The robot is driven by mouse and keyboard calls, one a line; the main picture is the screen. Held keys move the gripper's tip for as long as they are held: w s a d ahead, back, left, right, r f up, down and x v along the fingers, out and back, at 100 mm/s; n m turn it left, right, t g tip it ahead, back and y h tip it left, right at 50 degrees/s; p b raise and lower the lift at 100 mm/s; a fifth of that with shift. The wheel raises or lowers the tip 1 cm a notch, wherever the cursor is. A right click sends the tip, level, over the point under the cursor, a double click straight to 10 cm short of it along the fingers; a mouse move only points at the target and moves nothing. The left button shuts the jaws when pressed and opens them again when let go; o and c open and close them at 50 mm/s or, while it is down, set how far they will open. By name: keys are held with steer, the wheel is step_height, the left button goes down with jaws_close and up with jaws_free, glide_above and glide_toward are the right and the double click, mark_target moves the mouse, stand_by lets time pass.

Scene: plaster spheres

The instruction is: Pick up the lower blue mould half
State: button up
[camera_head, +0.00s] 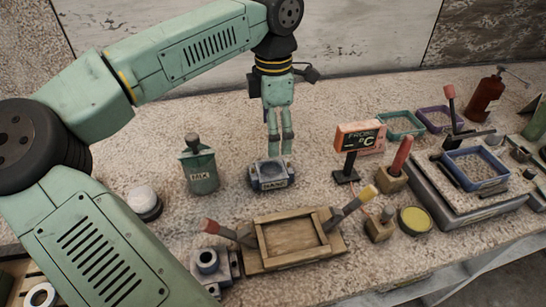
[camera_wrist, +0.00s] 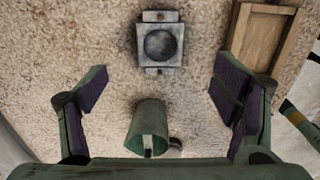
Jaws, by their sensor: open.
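The lower blue mould half (camera_head: 269,183) is a small blue-grey block with a label on its front, sitting on the speckled bench. In the wrist view the mould half (camera_wrist: 142,43) shows from above as a square with a dark round hollow and a lug at each end. My gripper (camera_head: 280,151) points down just above and behind it. In the wrist view my gripper (camera_wrist: 160,86) has its fingers spread wide and holds nothing. The block lies toward the top of that view, past the fingertips and roughly centred between them.
A green MIX can (camera_head: 202,172) stands left of the mould; it also shows in the wrist view (camera_wrist: 149,122). A wooden frame (camera_head: 275,262) lies in front. A thermometer display (camera_head: 360,137) stands to the right. A blue tray (camera_head: 477,181) is farther right. Bench behind the mould is clear.

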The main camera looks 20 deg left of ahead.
steer(key=b, duration=0.4)
glide_above(274, 176)
step_height(274, 176, down, 6)
steer(key=shift+s+r, duration=0.15)
steer(key=shift+r, duration=0.1)
step_height(274, 176, down, 5)
steer(key=b, duration=0.2)
steer(key=shift+f+b, duration=0.15)
steer(key=shift+b, duration=0.25)
steer(key=shift+c, duration=0.4)
steer(key=c, duration=1.3)
steer(key=shift+r, duration=0.2)
